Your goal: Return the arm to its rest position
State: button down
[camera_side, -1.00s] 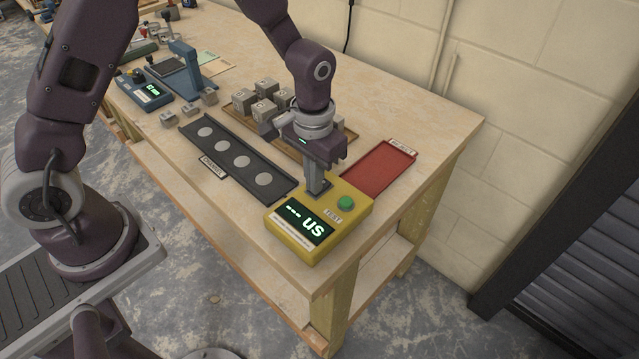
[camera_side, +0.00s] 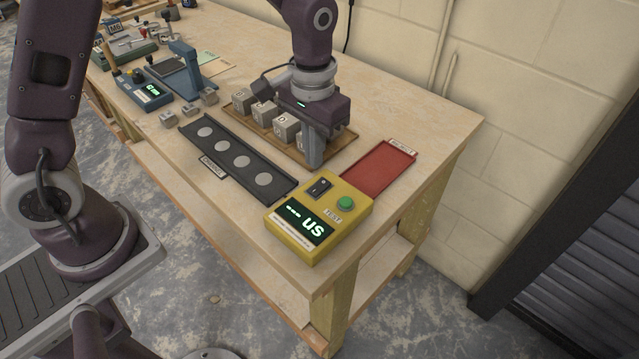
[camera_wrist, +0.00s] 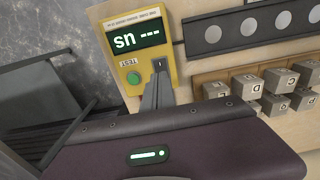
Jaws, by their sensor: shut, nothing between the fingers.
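My gripper (camera_side: 313,160) is shut and empty in the side view. It is above the bench, behind the yellow test box and in front of the wooden tray's right end. In the wrist view its closed fingers (camera_wrist: 158,84) point toward the yellow test box (camera_wrist: 140,48). The yellow test box (camera_side: 317,247) stands at the bench's near corner, with a green TEST button, a dark socket on top and a lit display reading dashes and "us". My fingers are apart from the box.
A wooden tray (camera_side: 247,121) holds several grey lettered cubes (camera_side: 263,112). A dark strip with pale discs (camera_side: 211,155) lies in front of it. A red tray (camera_side: 379,171) lies to the right. A blue device (camera_side: 146,95) stands at the back left. A wall borders the bench.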

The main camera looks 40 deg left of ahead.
jog(key=s+a+r+t, duration=0.2)
jog(key=s+a+r, duration=0.1)
jog(key=s+r, duration=0.5)
jog(key=s+a+r+t, duration=0.3)
jog(key=s+r, duration=0.5)
jog(key=s, duration=0.4)
jog(key=shift+s+t, duration=0.3)
jog(key=shift+s, duration=0.1)
